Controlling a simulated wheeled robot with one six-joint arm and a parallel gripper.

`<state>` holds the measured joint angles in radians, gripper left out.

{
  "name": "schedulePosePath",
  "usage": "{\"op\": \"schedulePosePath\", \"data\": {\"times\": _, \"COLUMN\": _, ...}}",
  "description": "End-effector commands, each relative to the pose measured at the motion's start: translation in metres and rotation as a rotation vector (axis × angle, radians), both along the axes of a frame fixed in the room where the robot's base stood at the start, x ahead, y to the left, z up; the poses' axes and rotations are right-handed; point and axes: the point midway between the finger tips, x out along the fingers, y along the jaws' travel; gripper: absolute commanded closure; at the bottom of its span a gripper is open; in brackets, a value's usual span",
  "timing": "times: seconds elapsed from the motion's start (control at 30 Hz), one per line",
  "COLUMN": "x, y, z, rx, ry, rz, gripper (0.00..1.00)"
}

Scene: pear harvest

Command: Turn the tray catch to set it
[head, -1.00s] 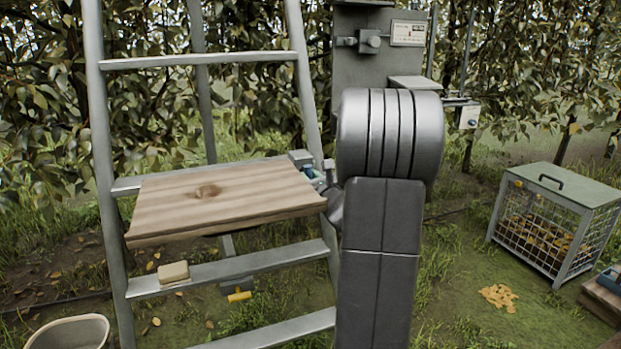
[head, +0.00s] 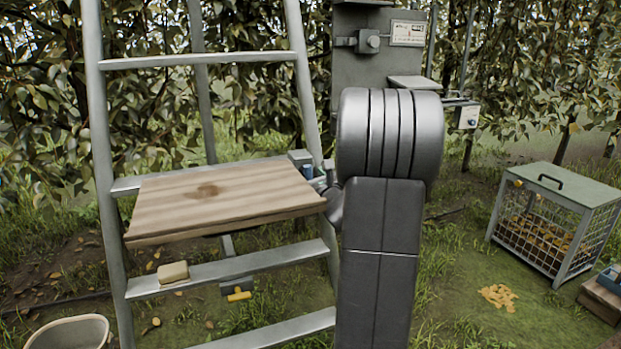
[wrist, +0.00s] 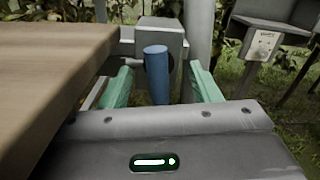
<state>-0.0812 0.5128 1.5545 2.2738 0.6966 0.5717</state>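The wooden tray (head: 225,215) rests on the ladder, and its edge fills the left of the wrist view (wrist: 50,50). At its right back corner is the tray catch, a grey block (wrist: 165,35) with a blue lever (wrist: 158,80) standing upright in the wrist view. In the head view the catch (head: 300,157) is small and partly hidden by my arm. My gripper (wrist: 162,88) is open, its two green fingers on either side of the blue lever with a gap on each side. In the head view my arm mostly hides the gripper.
The ladder rail (head: 305,80) rises close beside the catch. A grey post with a label (head: 408,33) and small shelf stands behind my arm. A sponge-like block (head: 173,272) lies on a lower step. A wire crate (head: 545,225) stands at right on the grass.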

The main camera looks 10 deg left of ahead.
Motion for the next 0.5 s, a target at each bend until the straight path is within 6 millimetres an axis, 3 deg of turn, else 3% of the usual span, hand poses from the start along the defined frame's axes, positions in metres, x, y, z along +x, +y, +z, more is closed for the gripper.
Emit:
{"op": "schedulePosePath", "data": {"times": 0.03, "x": -0.0001, "y": 0.0002, "z": 0.0001, "rx": 0.0, "ry": 0.0, "rz": 0.0, "gripper": 0.33}}
{"op": "schedulePosePath", "data": {"times": 0.1, "x": -0.0001, "y": 0.0003, "z": 0.0, "rx": 0.0, "ry": 0.0, "rz": 0.001, "gripper": 0.23}}
{"op": "schedulePosePath", "data": {"times": 0.5, "x": -0.008, "y": -0.0055, "z": 0.0006, "rx": 0.0, "ry": 0.0, "rz": 0.0, "gripper": 0.23}}
